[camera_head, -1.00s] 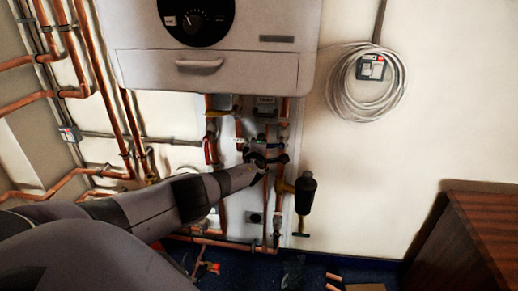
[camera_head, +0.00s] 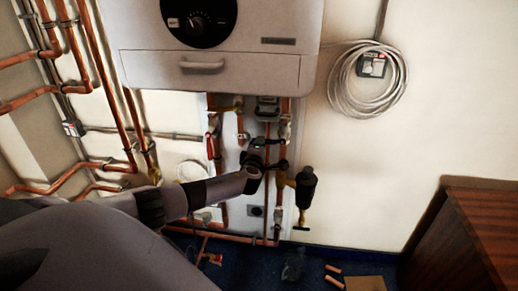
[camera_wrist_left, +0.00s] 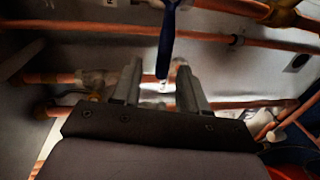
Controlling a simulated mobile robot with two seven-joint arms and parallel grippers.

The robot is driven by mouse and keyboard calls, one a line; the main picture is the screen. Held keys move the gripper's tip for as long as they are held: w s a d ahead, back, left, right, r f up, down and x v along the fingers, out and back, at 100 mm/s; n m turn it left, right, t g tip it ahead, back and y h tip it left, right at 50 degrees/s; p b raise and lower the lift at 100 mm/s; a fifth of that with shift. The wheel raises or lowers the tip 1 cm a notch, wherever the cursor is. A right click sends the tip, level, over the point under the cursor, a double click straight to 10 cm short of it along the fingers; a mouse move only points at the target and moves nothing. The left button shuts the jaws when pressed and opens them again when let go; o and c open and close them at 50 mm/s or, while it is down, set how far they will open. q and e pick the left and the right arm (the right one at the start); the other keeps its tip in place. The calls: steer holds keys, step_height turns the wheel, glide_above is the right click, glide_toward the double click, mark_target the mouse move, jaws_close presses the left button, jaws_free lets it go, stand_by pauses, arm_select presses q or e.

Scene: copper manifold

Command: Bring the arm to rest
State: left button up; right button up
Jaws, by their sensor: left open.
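My left arm (camera_head: 165,203) comes in from the left and reaches to the copper manifold (camera_head: 268,205) under the white boiler. My left gripper (camera_head: 262,160) is in front of the pipes, but its fingers are hard to make out in the head view. In the left wrist view my left gripper (camera_wrist_left: 160,85) shows two fingers spread apart. A dark blue lever-like piece (camera_wrist_left: 167,40) stands upright beyond the gap between them. I cannot tell whether a finger touches it. My right gripper is in neither view.
The boiler (camera_head: 215,64) hangs above the gripper. A black and brass fitting (camera_head: 305,190) sticks out just right of it. Copper pipes (camera_head: 100,85) run along the left wall. A coiled cable (camera_head: 350,95) and a wooden cabinet (camera_head: 475,240) are at the right. Loose pipe pieces (camera_head: 333,275) lie on the floor.

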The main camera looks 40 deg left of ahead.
arm_select(q)
steer(key=shift+s+d, duration=0.15)
steer(key=shift+s, duration=0.15)
stand_by(0.5)
steer(key=s+d+f+n+g+h, duration=0.1)
steer(key=s+d+f+n+h, duration=0.2)
steer(key=s+d+f+n, duration=0.4)
steer(key=s+d+f+n+g+h, duration=0.1)
steer(key=s+d+f+n+h, duration=0.25)
steer(key=s+d+n, duration=0.45)
steer(key=s+d+f+n+g+h, duration=0.15)
steer(key=s+d+f+n, duration=0.25)
steer(key=d+f+n, duration=0.45)
steer(key=s+d+r+n+h, duration=0.1)
steer(key=s+d+r+n, duration=0.1)
steer(key=s+n, duration=0.5)
steer(key=s+d+r+n+h, duration=0.1)
steer(key=s+d+r+n, duration=0.2)
steer(key=n, duration=1.2)
steer(key=s, duration=0.3)
steer(key=shift+s+d+r+h, duration=0.3)
steer(key=shift+s+r+h, duration=0.1)
